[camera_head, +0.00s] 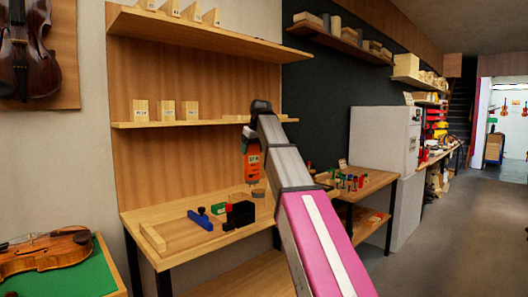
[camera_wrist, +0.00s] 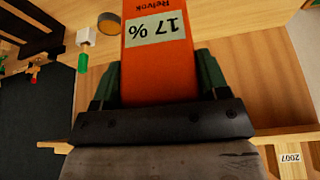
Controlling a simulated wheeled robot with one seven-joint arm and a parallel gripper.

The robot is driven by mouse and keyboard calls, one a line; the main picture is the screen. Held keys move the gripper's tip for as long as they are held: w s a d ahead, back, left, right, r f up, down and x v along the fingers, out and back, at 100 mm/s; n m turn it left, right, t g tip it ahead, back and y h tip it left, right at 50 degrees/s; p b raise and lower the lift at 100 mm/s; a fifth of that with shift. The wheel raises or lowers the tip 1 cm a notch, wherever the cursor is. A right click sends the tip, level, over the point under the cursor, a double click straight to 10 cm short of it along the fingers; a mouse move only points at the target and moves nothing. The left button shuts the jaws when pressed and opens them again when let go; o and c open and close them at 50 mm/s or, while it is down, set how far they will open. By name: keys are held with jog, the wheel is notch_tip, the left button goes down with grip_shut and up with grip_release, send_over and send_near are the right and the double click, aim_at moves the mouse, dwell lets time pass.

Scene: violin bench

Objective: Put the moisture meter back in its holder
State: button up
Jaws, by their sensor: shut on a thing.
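The orange moisture meter (camera_head: 252,169) hangs upright above the wooden bench in the head view. In the wrist view the meter (camera_wrist: 158,75) fills the top middle, with a "17 %" label facing the camera. My gripper (camera_wrist: 157,88) is shut on it, one dark green finger on each side. In the head view my gripper (camera_head: 251,146) is at the meter's upper end. A black block-like piece (camera_head: 239,215) stands on the bench below the meter, apart from it; it may be the holder, but I cannot see a slot in it.
A blue tool (camera_head: 200,219) and a small green item (camera_head: 219,208) lie left of the black piece. A tape-like ring (camera_head: 258,193) sits just behind it. A shelf (camera_head: 200,122) with wooden blocks runs above the bench (camera_head: 188,258). A side table (camera_head: 372,182) holds small clamps.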

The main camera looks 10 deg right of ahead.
jog(key=s+a+n, duration=0.1)
jog(key=s+a, duration=0.3)
jog(key=s, duration=0.1)
jog(key=shift+a+f+y, duration=0.2)
jog(key=shift+a+y, duration=0.1)
jog(key=shift+f, duration=0.15)
notch_tip(320, 180, down, 8)
dwell(0.8)
jog(key=shift+f, duration=2.3)
jog(key=o, duration=1.4)
